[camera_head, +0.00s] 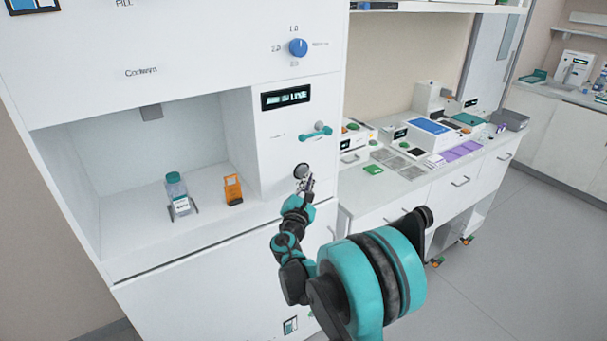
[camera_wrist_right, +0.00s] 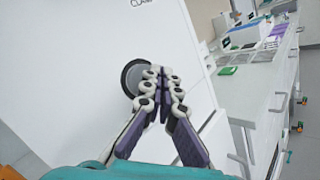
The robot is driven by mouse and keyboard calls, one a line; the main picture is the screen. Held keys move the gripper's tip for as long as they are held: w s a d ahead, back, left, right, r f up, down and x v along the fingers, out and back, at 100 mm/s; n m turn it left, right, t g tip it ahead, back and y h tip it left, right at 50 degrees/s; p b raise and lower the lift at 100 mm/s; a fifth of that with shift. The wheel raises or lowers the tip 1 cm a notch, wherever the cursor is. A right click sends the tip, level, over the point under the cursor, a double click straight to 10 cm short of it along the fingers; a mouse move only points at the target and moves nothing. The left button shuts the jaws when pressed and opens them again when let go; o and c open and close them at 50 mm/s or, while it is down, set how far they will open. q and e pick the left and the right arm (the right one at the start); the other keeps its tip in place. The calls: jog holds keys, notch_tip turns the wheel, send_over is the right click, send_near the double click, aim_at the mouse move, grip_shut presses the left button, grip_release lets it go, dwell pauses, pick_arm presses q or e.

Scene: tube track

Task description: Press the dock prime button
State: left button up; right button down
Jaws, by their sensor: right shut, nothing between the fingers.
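The dock prime button (camera_head: 302,171) looks like a round grey knob with a dark rim on the white front panel, below the teal lever. In the right wrist view the button (camera_wrist_right: 134,76) is partly hidden behind my fingers. My right gripper (camera_head: 305,181) is shut and empty, with its fingertips (camera_wrist_right: 164,72) at the button's right side. I cannot tell whether they touch it or how far the button is pressed. My left gripper is not in view.
A teal lever (camera_head: 317,131), a display (camera_head: 286,96) and a blue dial (camera_head: 298,47) are on the panel above. A teal-capped bottle (camera_head: 177,193) and an orange item (camera_head: 233,190) stand in the open bay at left. A bench (camera_head: 440,187) with several devices is at right.

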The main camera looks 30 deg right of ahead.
jog(key=shift+s, duration=0.15)
jog(key=s, duration=0.4)
jog(key=shift+s+d, duration=0.2)
jog(key=shift+s, duration=0.2)
dwell(1.9)
jog(key=s+m+g+y+p, duration=0.1)
jog(key=m+p, duration=0.1)
jog(key=m, duration=0.5)
jog(key=s+m+g+y+p, duration=0.1)
jog(key=m+p, duration=0.2)
jog(key=m, duration=0.5)
jog(key=s+m+g+y+p, duration=0.1)
jog(key=m+p, duration=0.2)
jog(key=m, duration=0.4)
jog(key=shift+s+d+r+m+y, duration=0.2)
jog(key=shift+s+m+y, duration=0.1)
jog(key=shift+s, duration=0.1)
